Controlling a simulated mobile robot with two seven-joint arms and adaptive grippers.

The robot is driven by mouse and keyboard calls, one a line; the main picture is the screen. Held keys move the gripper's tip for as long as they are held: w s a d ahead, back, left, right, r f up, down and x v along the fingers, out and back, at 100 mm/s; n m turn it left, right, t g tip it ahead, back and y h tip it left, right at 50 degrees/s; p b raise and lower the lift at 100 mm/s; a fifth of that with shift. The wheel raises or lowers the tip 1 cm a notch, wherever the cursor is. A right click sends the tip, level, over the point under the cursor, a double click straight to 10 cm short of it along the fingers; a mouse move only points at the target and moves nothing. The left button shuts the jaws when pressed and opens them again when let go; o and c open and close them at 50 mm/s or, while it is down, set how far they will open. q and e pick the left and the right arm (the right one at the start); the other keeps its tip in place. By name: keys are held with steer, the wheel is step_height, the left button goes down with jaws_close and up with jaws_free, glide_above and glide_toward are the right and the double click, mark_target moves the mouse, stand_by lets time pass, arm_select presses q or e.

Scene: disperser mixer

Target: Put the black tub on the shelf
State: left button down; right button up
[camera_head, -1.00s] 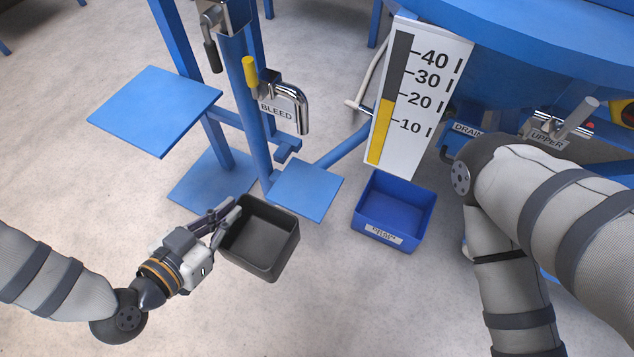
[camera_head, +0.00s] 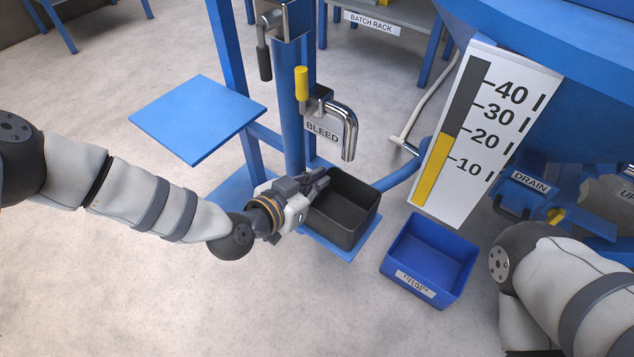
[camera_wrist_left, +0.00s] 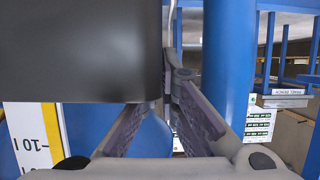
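The black tub (camera_head: 348,222) is an open, dark box beside the bleed spout in the head view. My left gripper (camera_head: 320,182) is shut on the tub's rim at its left corner. In the left wrist view the tub (camera_wrist_left: 80,50) fills the upper left, against the left gripper's fingertips (camera_wrist_left: 166,88). The tub is over a small blue shelf plate (camera_head: 372,234), whose edges show around its base; I cannot tell whether it touches. My right gripper is out of view; only my right arm shows at lower right.
A blue post with the yellow-handled bleed valve (camera_head: 302,84) and chrome spout (camera_head: 345,125) stands just behind the tub. A higher blue plate (camera_head: 198,118) is at left. A blue bin (camera_head: 430,262) and level gauge (camera_head: 480,130) are at right. A batch rack (camera_head: 372,22) stands behind.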

arm_select(q)
steer(key=c, duration=2.2)
jaws_free()
steer(key=o, duration=0.4)
steer(key=shift+r, duration=0.25)
steer(key=p+v, duration=0.4)
steer(key=v, duration=0.8)
steer(key=shift+f, duration=0.2)
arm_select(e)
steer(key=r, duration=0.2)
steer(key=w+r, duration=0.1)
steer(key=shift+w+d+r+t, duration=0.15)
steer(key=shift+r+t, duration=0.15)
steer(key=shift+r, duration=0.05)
arm_select(q)
steer(key=shift+a, duration=0.1)
